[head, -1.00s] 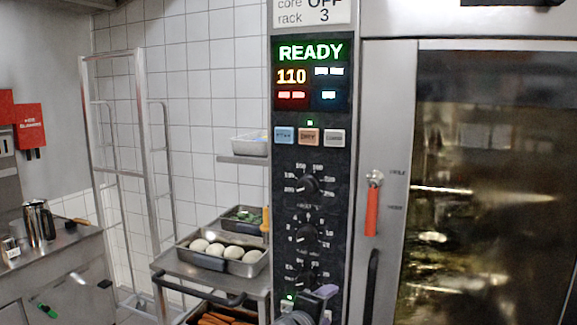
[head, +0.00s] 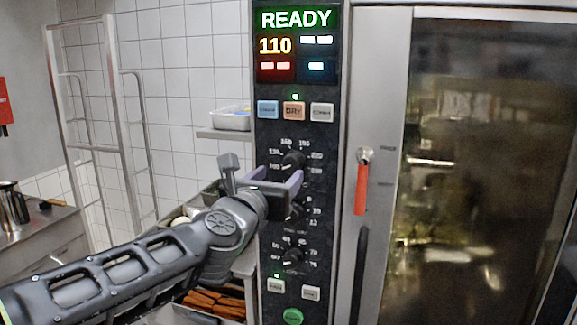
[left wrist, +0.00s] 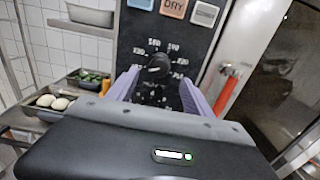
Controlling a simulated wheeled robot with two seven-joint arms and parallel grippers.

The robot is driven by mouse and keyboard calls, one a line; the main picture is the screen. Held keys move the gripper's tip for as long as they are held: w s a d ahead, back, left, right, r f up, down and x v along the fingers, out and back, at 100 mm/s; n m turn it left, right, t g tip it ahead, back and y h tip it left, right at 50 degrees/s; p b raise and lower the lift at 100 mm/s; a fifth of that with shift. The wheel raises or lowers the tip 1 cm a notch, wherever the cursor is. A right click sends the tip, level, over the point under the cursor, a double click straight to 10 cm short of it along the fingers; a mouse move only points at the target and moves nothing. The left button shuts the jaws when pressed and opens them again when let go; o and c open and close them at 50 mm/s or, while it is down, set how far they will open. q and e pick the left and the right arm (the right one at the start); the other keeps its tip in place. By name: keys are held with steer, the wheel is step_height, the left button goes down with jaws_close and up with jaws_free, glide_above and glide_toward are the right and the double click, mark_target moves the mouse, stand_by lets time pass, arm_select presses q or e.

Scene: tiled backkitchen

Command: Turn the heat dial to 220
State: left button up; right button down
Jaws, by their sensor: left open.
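The heat dial (head: 293,161) is the top black knob on the dark oven panel, ringed by white numbers, 220 among them. It also shows in the left wrist view (left wrist: 158,66). Its exact pointer setting is too small to read. My left gripper (head: 280,178) is open, its purple fingers in front of the panel at the top dial. In the left wrist view the fingers (left wrist: 158,92) stand left and right of the dial's lower part, and I see nothing held. Whether they touch the dial I cannot tell. My right gripper is not in view.
The display (head: 297,45) reads READY and 110. Two lower dials, the lowest one (head: 292,257) clear to see, sit under the heat dial. A red-handled lever (head: 361,185) is right of the panel, beside the glass door. Trays of food and a rack stand left.

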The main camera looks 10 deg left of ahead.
mark_target(291, 164)
arm_select(q)
steer(key=w, duration=0.2)
steer(key=w+p, duration=0.1)
steer(key=w, duration=0.4)
steer(key=shift+w+d+p, duration=0.25)
steer(key=shift+w+p, duration=0.05)
steer(key=shift+c, duration=0.4)
jaws_close()
